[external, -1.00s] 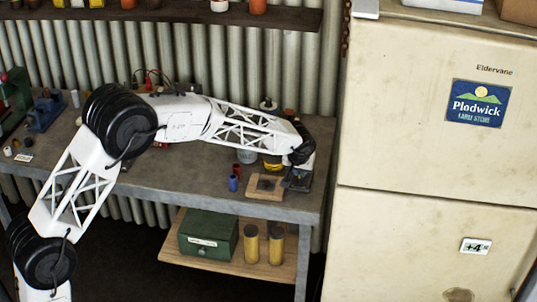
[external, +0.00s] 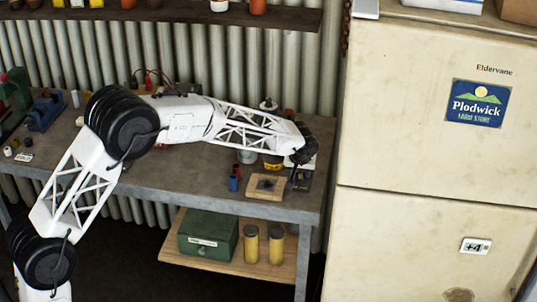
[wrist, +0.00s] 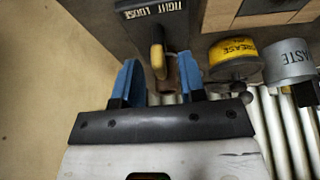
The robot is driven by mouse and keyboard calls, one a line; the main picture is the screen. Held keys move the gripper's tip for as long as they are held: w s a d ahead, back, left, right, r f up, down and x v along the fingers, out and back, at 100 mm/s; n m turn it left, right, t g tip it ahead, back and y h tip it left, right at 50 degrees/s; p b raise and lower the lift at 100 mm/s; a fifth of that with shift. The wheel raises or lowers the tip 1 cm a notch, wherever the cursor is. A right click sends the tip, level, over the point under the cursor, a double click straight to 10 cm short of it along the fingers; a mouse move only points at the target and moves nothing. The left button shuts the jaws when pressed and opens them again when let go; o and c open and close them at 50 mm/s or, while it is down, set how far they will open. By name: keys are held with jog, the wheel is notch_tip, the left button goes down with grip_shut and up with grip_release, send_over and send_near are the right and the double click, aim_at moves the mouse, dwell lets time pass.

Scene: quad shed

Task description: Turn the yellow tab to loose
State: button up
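In the wrist view a dark plate (wrist: 133,11) carries the words TIGHT and LOOSE at the top. A yellow tab (wrist: 157,60) sticks out below the lettering, with a brownish part beside it. My gripper (wrist: 159,78) is open, its blue fingers on either side of the tab, with a visible gap to each. I cannot tell whether the fingers reach down to the tab's height. In the external view my gripper (external: 296,178) is at the bench's right end, and the arm hides most of the dark fixture and the tab.
A wooden block with a dark centre (external: 266,187) lies left of the gripper. A yellow grease tin (wrist: 234,58) and a grey tin (wrist: 289,62) stand close by. Red and blue cylinders (external: 233,184) stand farther left. A cream fridge (external: 420,150) stands right of the bench.

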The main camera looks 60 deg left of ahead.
dwell(0.3)
jog(key=v, duration=0.7)
jog(key=shift+r, duration=0.35)
jog(key=shift+s, duration=0.1)
jog(key=shift+r, duration=0.1)
jog(key=s+d+r+m+h, duration=0.1)
jog(key=s+d+r, duration=0.25)
jog(key=s, duration=0.65)
jog(key=s+d+r+m, duration=0.25)
jog(key=s+r, duration=0.25)
jog(key=s, duration=0.4)
jog(key=s+d+r+m+h, duration=0.1)
jog(key=s+d+r, duration=0.35)
jog(key=s, duration=0.55)
jog(key=s+d+f+m, duration=0.1)
jog(key=s+d, duration=0.1)
jog(key=s, duration=0.9)
jog(key=s+d+f+m+h, duration=0.1)
jog(key=s+d+m, duration=0.1)
jog(key=s, duration=0.9)
jog(key=s+d+f+m, duration=0.2)
jog(key=s, duration=0.9)
jog(key=shift+d+g+h, duration=0.3)
